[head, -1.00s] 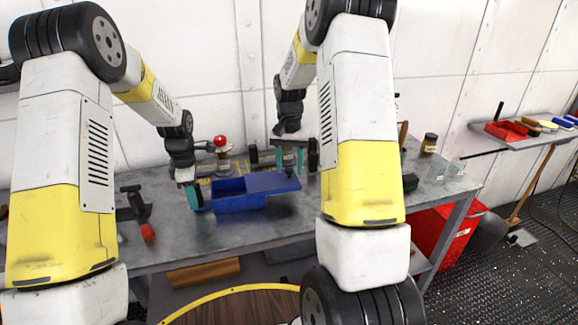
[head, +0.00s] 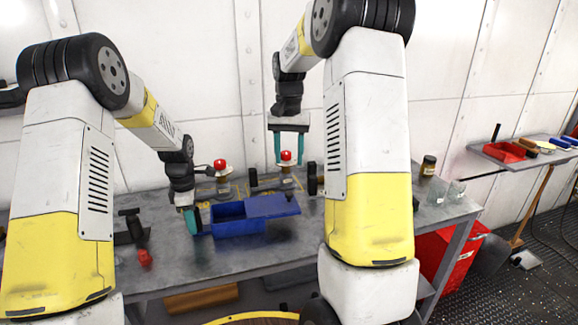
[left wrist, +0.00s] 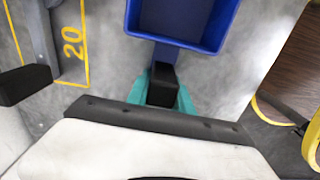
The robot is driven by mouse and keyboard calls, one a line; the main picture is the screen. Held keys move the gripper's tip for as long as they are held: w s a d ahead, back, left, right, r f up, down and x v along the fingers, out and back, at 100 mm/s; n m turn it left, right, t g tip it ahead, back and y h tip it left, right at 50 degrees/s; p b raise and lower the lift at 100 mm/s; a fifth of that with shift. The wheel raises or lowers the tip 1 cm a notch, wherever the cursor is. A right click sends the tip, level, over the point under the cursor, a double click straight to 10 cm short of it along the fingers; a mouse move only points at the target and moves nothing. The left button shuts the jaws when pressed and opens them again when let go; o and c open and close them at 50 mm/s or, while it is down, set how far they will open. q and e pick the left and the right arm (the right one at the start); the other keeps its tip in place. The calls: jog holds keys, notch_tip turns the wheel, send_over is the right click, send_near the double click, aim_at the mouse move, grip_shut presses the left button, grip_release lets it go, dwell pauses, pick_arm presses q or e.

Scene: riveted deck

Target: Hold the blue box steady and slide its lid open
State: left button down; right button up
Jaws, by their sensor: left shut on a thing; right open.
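The blue box (head: 238,228) sits on the grey workbench, and its near corner also shows in the left wrist view (left wrist: 178,42). Its blue lid (head: 272,206) is displaced to the right, leaving the left part of the box open and empty-looking. The lid's right end sticks out past the box. My left gripper (head: 193,220) is shut at the box's left end; in the left wrist view its teal fingers (left wrist: 163,88) close around a black handle joined to the box. My right gripper (head: 288,150) is open and empty, fingers down, above and behind the lid, apart from it.
Two red-topped fixtures (head: 221,170) (head: 287,160) stand behind the box. A red item (head: 145,258) lies at the front left of the workbench (head: 190,262). A dark jar (head: 429,165) stands at the right end. Bare bench lies in front of the box.

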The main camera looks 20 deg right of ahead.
dwell(0.3)
pick_arm(q)
jog(key=c, duration=1)
grip_release()
jog(key=shift+c, duration=0.2)
jog(key=shift+r, duration=0.1)
